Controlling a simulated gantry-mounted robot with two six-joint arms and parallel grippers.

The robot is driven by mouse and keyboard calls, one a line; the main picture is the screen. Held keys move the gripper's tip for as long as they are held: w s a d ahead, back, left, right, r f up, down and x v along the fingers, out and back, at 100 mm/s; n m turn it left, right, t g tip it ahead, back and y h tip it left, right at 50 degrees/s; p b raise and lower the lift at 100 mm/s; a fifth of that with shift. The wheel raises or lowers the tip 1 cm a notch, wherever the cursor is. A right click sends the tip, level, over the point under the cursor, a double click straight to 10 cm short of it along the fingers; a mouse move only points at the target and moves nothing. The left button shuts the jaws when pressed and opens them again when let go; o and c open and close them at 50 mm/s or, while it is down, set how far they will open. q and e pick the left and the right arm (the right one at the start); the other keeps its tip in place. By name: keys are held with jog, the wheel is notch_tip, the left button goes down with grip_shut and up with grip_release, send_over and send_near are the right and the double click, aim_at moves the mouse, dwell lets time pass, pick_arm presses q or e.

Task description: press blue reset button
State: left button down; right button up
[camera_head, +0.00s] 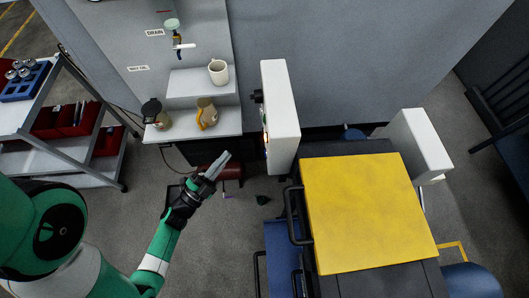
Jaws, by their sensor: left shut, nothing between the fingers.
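A white control box (284,115) stands upright near the middle of the view. Its front faces left and is seen nearly edge-on, with a few small coloured and dark controls (265,140) along it. I cannot make out which of them is the blue reset button. My left gripper (225,157) is shut and empty, to the left of the box's lower part and apart from it. Its fingers point up and to the right. My right gripper is not in view.
A machine with a yellow cover (365,210) stands right of the control box, with a dark handle (292,215) on its left. A white shelf unit with a mug (218,72) and a jug (207,113) is behind. A grey cart (62,125) is at left.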

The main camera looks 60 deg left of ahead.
pick_arm(q)
jog(key=w+d+b, duration=0.3)
jog(key=w+b, duration=0.1)
jog(key=w, duration=0.3)
jog(key=shift+w+d, duration=0.15)
jog(key=shift+w, duration=0.25)
jog(key=shift+f, duration=0.1)
dwell(1.7)
jog(key=shift+w+d+p, duration=0.15)
jog(key=shift+w+p, duration=0.25)
